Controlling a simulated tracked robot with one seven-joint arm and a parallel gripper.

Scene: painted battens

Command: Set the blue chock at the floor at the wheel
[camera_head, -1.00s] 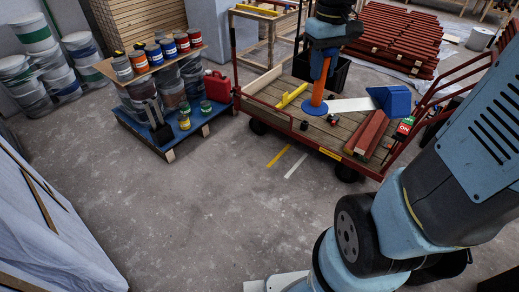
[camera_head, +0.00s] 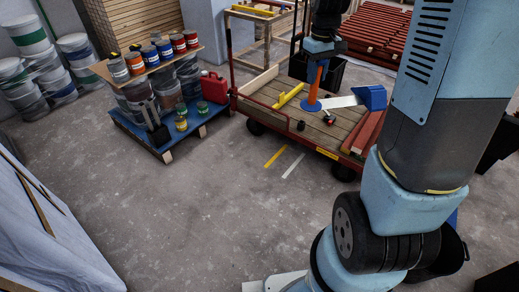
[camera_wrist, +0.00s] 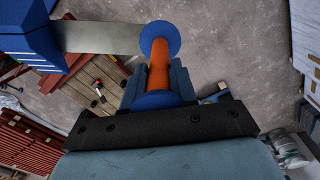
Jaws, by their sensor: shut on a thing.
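The blue chock is a blue wedge (camera_head: 371,97) on a pale flat bar (camera_head: 343,101), with an orange handle between blue discs. My gripper (camera_head: 319,64) is shut on the orange handle, which also shows in the wrist view (camera_wrist: 158,68). There the wedge (camera_wrist: 30,38) is at upper left. The chock is held in the air and overlaps the cart's deck in the head view; its exact height is unclear. A dark wheel (camera_head: 345,173) sits under the cart's near right corner, and another wheel (camera_head: 254,127) under its left corner.
The red cart (camera_head: 291,133) carries a yellow piece (camera_head: 289,95), red battens and small items. A yellow stripe (camera_head: 275,157) and a white stripe (camera_head: 293,165) mark the floor. A blue pallet (camera_head: 186,138) with paint cans stands left. Bare floor lies in front.

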